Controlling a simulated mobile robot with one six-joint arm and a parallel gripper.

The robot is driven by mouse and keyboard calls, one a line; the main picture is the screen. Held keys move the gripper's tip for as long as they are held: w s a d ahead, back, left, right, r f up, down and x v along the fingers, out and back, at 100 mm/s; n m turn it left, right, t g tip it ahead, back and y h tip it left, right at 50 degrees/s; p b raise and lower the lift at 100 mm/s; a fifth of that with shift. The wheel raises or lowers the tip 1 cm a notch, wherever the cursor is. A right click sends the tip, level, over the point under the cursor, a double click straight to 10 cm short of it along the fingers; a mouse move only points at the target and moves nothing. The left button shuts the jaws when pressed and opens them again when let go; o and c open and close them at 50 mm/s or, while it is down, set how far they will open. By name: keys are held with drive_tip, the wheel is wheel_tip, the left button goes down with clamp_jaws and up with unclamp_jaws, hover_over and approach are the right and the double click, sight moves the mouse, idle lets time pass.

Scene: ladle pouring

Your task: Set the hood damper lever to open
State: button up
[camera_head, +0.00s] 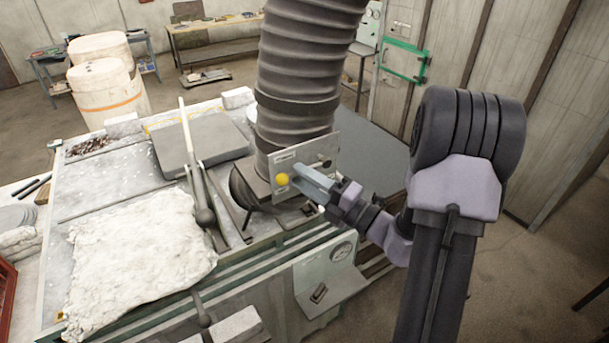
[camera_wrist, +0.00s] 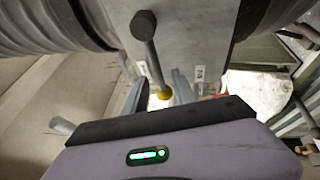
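The damper lever is a dark rod on a grey plate (camera_head: 318,152) at the foot of the ribbed hood duct. It ends in a yellow ball knob (camera_head: 282,179). My gripper (camera_head: 297,176) is at the plate, close to the knob. In the wrist view my gripper's fingers (camera_wrist: 158,92) stand apart, one on each side of the knob, with gaps visible. The fingertips' exact depth against the knob is unclear.
The ribbed duct (camera_head: 300,70) rises beside the plate. A bench with a white lumpy sheet (camera_head: 130,250) and a grey slab (camera_head: 205,140) lies to the left. A gauge panel (camera_head: 330,272) is below. A small label (camera_wrist: 200,73) is on the plate.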

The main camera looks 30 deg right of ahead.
clamp_jaws()
idle(1.4)
